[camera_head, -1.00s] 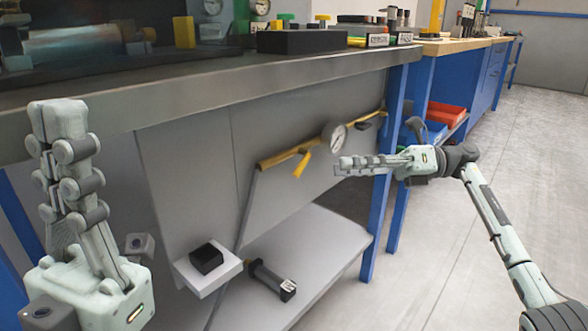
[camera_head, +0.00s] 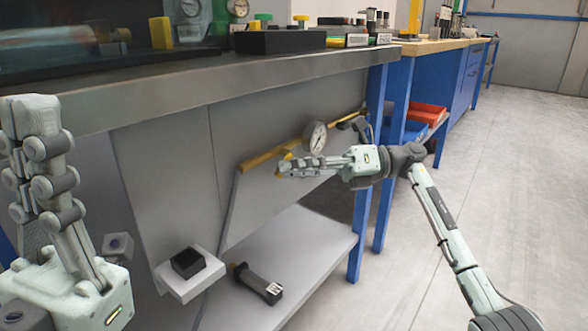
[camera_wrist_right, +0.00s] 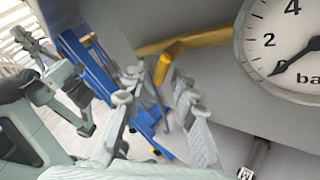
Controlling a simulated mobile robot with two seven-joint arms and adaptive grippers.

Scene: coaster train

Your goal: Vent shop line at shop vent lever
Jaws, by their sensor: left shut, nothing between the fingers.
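A yellow pipe (camera_head: 258,159) runs along the grey panel under the bench. A short yellow lever (camera_head: 283,160) hangs from it beside a round gauge (camera_head: 316,137). My right gripper (camera_head: 288,168) is in front of the lever and partly hides it. In the right wrist view its fingers (camera_wrist_right: 158,100) are apart with nothing held. The lever (camera_wrist_right: 163,68) shows there beyond the gap between the fingers. I cannot tell whether any finger touches it. My left gripper (camera_head: 32,108) points up, shut and empty, at the far left, away from the lever.
The bench top (camera_head: 200,75) overhangs the pipe. A grey lower shelf (camera_head: 300,245) holds a dark cylindrical tool (camera_head: 256,283). A small black block (camera_head: 187,263) sits on a white ledge. Blue legs (camera_head: 370,180) stand behind my right arm. The floor at right is clear.

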